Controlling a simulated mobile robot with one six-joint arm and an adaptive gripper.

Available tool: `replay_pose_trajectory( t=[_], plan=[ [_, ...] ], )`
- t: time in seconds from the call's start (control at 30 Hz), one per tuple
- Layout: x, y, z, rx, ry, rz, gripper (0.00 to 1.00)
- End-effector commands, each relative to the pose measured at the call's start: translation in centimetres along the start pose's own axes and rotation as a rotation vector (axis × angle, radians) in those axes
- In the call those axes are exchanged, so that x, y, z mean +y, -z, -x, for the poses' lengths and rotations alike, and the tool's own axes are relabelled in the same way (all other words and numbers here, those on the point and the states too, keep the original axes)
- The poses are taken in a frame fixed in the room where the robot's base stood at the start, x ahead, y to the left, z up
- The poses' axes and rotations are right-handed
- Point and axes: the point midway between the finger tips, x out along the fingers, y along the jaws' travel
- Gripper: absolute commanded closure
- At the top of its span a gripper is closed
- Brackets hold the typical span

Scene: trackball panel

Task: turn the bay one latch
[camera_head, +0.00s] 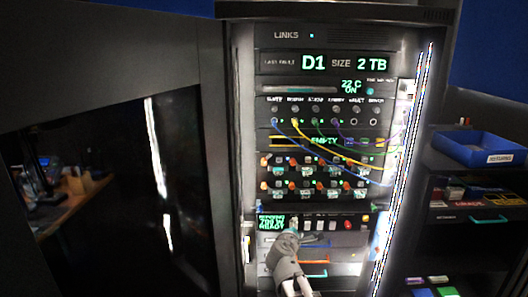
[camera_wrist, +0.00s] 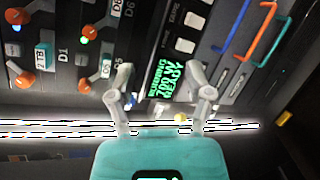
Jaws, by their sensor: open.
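The bay one latch is the orange-red knob (camera_wrist: 22,80) at the lower left of the wrist view, beside the 2 TB and D1 labels. In the head view it appears to be the leftmost orange knob (camera_head: 265,161) of the upper bay row. My gripper (camera_wrist: 160,85) is open and empty, its two fingers spread in front of the green READY display (camera_wrist: 162,80). In the head view my gripper (camera_head: 293,228) is at the panel below the bay rows, lower than the latch and to its right. Its fingertips are small and blurred there.
Another orange latch (camera_wrist: 85,86) by D5 lies between my gripper and the bay one latch. Coloured cables (camera_head: 345,155) hang across the upper panel. A bright strip edges the cabinet's right side. A blue bin (camera_head: 480,149) stands at the right.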

Motion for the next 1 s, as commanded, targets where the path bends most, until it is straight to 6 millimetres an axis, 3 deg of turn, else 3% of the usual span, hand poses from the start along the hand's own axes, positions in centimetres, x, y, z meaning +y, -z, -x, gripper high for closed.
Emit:
replay_pose_trajectory(
  t=[0.03, 0.2, 0.6, 0.8, 1.0],
  plan=[
    [2.3, -0.2, 0.5, 0.009, -0.028, 0.040, 0.34],
    [7.2, 0.2, 1.6, 0.036, -0.129, 0.184, 0.34],
    [17.0, 2.0, 4.8, 0.088, -0.349, 0.509, 0.34],
    [18.9, 2.7, 5.6, 0.097, -0.403, 0.593, 0.34],
    [19.0, 2.9, 5.8, 0.099, -0.414, 0.610, 0.34]
  ],
)
